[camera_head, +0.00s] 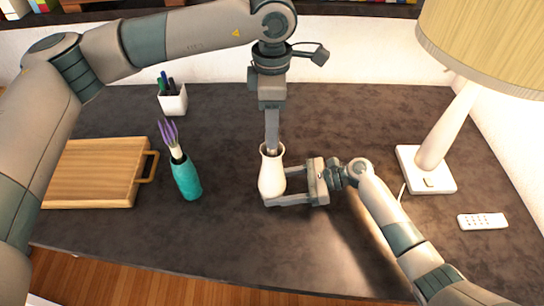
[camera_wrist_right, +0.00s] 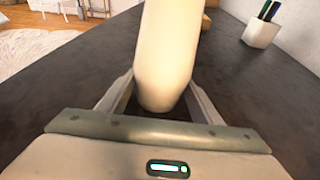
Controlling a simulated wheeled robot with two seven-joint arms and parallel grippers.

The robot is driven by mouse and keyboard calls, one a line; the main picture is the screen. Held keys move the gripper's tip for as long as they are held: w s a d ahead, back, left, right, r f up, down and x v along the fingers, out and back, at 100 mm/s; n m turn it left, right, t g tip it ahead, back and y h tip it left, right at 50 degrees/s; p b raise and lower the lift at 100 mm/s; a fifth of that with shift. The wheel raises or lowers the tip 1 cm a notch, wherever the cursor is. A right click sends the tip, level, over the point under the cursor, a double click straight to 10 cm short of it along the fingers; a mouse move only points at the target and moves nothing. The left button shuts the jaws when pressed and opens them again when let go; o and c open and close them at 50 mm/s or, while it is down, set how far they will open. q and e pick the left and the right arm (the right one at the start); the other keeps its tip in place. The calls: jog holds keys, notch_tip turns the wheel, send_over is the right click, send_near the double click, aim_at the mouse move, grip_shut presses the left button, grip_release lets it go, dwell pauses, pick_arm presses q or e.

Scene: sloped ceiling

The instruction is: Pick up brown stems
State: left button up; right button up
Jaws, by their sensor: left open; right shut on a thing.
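A white vase (camera_head: 271,178) stands on the dark table. My right gripper (camera_head: 277,188) is shut on its body from the right. In the right wrist view the vase (camera_wrist_right: 167,50) rises tilted between the two fingers. My left gripper (camera_head: 272,147) points straight down at the vase's mouth, its fingertips at or just inside the rim. It is open, though its fingers overlap from this side. I cannot make out brown stems; the gripper covers most of the vase mouth. A teal vase (camera_head: 187,180) with purple-tipped stems (camera_head: 170,137) stands to the left.
A wooden board (camera_head: 95,173) with a handle lies at the left. A white pen cup (camera_head: 173,101) stands behind the teal vase. A lamp (camera_head: 432,155) and a white remote (camera_head: 483,221) are at the right. The table's front middle is clear.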

pick_arm(q)
jog(key=shift+f, duration=1.25)
grip_shut()
